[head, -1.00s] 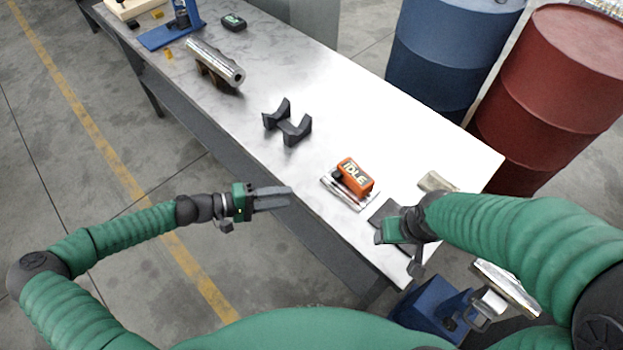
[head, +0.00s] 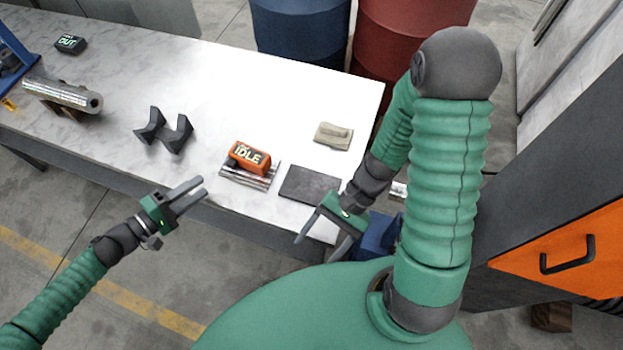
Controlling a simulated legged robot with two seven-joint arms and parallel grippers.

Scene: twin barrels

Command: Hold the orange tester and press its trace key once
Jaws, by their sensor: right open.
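The orange tester (head: 252,164), with "IDLE" on its dark display, rests on a silvery ribbed stand (head: 262,183) near the table's front edge. A dark part shows at its left end; I cannot make out which part is the trace key. My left gripper (head: 204,187) is beyond the front edge, left of and nearer than the tester, with a gap between its fingers and nothing in them. My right gripper (head: 318,246) is open and empty, its fingers pointing down at the table's front right corner, apart from the tester.
A dark flat pad (head: 309,184) lies right of the tester, with a folded beige cloth (head: 333,135) behind it. Black V-shaped rests (head: 164,132) and a metal cylinder (head: 62,94) are to the left. Blue (head: 300,35) and red (head: 405,30) barrels stand behind the table.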

